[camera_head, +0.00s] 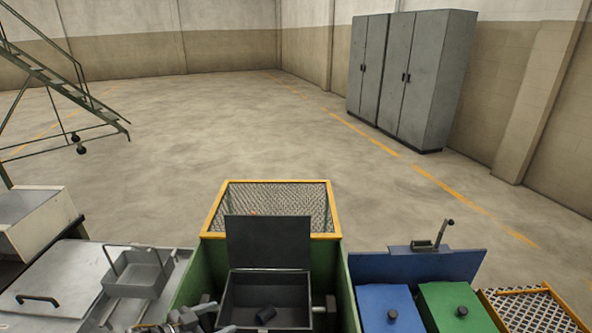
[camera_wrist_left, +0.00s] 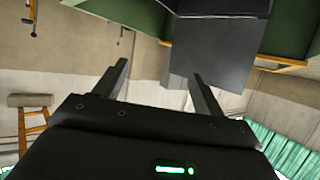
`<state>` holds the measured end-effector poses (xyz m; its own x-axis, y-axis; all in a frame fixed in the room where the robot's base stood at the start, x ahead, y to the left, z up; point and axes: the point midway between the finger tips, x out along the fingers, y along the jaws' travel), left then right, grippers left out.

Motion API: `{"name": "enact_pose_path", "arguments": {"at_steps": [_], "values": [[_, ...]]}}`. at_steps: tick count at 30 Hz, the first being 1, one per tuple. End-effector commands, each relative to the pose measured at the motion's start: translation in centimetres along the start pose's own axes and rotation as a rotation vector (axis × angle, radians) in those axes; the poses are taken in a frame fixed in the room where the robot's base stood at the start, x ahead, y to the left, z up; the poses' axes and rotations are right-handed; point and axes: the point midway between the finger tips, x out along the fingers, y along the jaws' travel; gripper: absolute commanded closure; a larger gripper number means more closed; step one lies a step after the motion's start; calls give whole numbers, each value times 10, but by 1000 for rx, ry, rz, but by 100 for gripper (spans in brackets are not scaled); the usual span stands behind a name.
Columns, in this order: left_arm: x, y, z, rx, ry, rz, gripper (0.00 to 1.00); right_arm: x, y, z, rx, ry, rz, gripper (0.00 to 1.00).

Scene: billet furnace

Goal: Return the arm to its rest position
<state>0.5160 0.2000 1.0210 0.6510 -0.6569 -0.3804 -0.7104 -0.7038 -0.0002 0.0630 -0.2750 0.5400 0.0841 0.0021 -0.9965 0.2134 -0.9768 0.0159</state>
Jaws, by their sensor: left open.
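My left gripper (camera_head: 217,316) shows at the bottom edge of the head view, in front of the dark furnace box and a little to its left. In the left wrist view its two fingers (camera_wrist_left: 160,82) stand wide apart with nothing between them. The open furnace box (camera_head: 265,290) has its dark lid (camera_head: 268,242) raised. A small dark cylinder (camera_head: 265,314) lies inside the box, apart from the gripper. Most of my left arm is below the picture. My right gripper is not in view.
A green housing (camera_head: 190,281) with a yellow-framed mesh guard (camera_head: 270,205) surrounds the box. A grey handled tray (camera_head: 138,275) stands on the left bench. Blue (camera_head: 388,308) and green (camera_head: 455,306) lidded bins stand at right. Grey cabinets (camera_head: 411,80) stand far back; the floor between is clear.

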Motion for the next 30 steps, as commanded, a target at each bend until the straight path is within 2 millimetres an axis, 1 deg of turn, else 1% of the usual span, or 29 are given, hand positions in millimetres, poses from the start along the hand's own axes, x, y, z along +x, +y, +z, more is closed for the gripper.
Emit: {"name": "enact_pose_path", "arguments": {"at_steps": [3, 10, 14, 17, 20, 23, 30], "values": [[-1, 4, 3, -2, -6, -24, 30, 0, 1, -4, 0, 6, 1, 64], [-8, 15, 16, -9, -49, -131, 30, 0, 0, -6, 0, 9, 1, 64], [-14, 25, 27, -23, -95, -203, 30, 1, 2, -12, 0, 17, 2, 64], [-23, 34, 38, -46, -150, -270, 30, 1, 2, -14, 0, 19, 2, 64], [-36, 45, 51, -79, -223, -335, 30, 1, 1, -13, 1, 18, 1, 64], [-54, 58, 67, -123, -313, -394, 30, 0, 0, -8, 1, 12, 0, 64], [-110, 96, 107, -260, -557, -477, 30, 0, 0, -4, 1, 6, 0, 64]]}}
